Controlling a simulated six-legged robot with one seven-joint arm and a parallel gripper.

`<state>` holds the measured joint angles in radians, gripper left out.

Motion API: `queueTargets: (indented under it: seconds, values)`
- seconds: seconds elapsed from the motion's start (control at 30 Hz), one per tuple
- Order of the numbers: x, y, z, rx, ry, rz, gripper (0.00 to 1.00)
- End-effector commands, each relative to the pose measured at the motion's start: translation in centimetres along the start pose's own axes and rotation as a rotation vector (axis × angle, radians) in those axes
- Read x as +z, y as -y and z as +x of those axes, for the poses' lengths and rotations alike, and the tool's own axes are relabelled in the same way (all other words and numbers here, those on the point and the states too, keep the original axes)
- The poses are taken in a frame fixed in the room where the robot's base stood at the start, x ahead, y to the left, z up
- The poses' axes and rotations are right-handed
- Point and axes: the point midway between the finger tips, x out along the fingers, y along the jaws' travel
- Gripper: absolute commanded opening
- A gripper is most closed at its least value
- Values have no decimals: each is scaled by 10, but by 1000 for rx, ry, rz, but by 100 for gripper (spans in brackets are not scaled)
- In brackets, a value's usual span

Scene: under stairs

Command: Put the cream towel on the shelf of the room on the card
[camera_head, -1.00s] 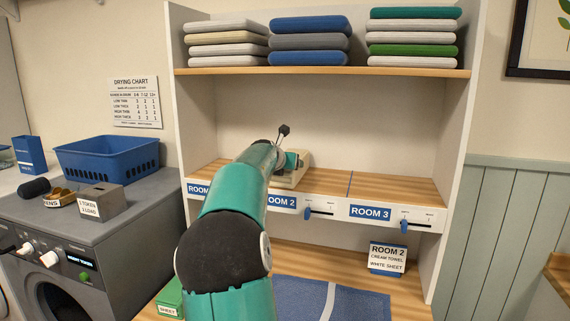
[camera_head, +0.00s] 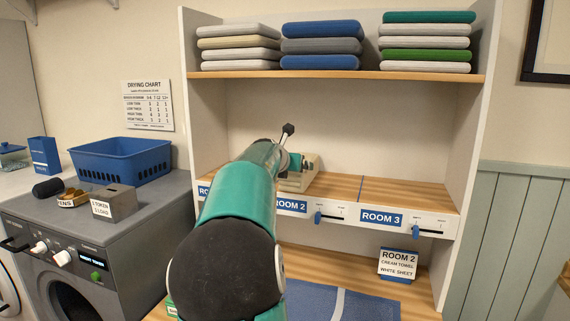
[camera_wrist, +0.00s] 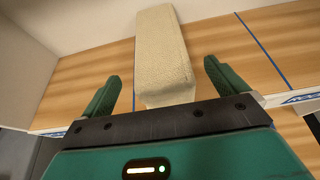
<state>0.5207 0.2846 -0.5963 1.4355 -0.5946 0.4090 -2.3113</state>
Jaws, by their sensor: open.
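The cream towel (camera_wrist: 165,45) lies as a folded block on the wooden shelf, between two blue divider lines in the wrist view. In the head view the towel (camera_head: 298,180) is on the shelf above the ROOM 2 label (camera_head: 291,206), partly hidden by my arm. My gripper (camera_wrist: 162,75) is open, one finger on each side of the towel's near end, with gaps visible. My gripper (camera_head: 290,160) is mostly hidden in the head view. The card (camera_head: 398,265) reads ROOM 2, cream towel, white sheet.
Stacks of folded cloth (camera_head: 321,45) fill the top shelf (camera_head: 330,76). The ROOM 3 section (camera_head: 405,193) is bare. Blue sliders (camera_head: 318,218) line the shelf front. A blue mat (camera_head: 350,304) lies below. A grey machine (camera_head: 100,225) with a blue basket (camera_head: 120,160) stands left.

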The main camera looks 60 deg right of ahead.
Motion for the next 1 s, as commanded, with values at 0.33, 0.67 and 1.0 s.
queueTargets:
  seconds: [0.33,0.67,1.0]
  values:
    - [0,0,-56,1,-1,0,98]
    - [-1,0,-62,-1,-1,0,98]
    - [-85,-62,-146,145,-275,568,98]
